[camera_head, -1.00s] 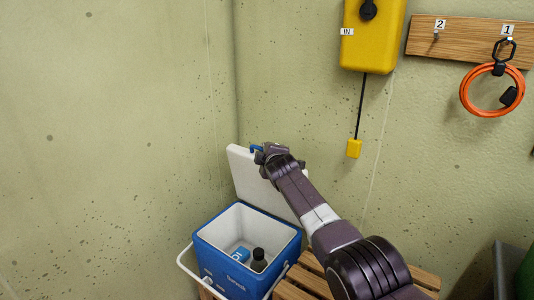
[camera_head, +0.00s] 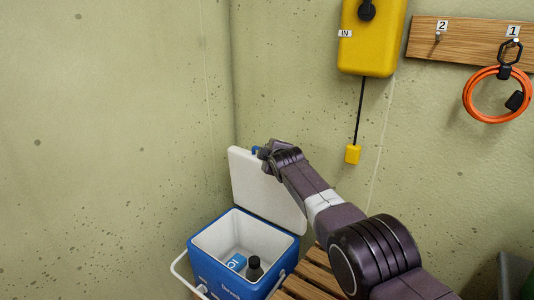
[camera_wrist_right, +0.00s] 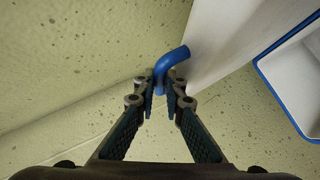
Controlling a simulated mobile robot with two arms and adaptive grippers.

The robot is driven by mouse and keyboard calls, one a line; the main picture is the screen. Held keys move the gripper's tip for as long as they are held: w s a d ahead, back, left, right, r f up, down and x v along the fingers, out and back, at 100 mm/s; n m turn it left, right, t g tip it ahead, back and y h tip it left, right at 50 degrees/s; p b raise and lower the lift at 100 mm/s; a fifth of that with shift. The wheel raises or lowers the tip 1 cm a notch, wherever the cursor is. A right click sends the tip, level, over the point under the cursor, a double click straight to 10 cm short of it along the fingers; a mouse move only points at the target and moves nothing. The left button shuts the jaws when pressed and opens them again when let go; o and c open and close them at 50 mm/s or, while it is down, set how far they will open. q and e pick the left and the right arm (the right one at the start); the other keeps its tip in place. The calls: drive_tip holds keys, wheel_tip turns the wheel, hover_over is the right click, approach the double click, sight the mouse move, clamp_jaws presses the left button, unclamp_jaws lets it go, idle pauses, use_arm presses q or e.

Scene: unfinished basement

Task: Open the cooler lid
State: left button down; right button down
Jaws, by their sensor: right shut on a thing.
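The blue cooler (camera_head: 222,283) stands low in the head view with its white inside showing. Its lid (camera_head: 256,190) is raised, tilted up at the back with its white underside facing out. A blue can-like item (camera_head: 236,262) and a dark bottle (camera_head: 254,268) are inside. My right gripper (camera_head: 264,153) is at the top edge of the lid. In the right wrist view my right gripper (camera_wrist_right: 167,82) is shut on the blue lid handle (camera_wrist_right: 174,62), beside the white lid (camera_wrist_right: 217,40). The left gripper is not in view.
The cooler is on a slatted wooden surface (camera_head: 307,277) in a wall corner. A yellow box (camera_head: 370,35) with a hanging cord and a wooden rack (camera_head: 470,41) with an orange coil (camera_head: 468,101) are on the wall.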

drive_tip(key=shift+a+r, duration=0.15)
drive_tip(key=shift+r, duration=0.5)
drive_tip(key=c, duration=2)
unclamp_jaws()
drive_tip(key=shift+f, duration=0.25)
wheel_tip(320, 180, up, 10)
drive_tip(key=shift+s+r, duration=0.1)
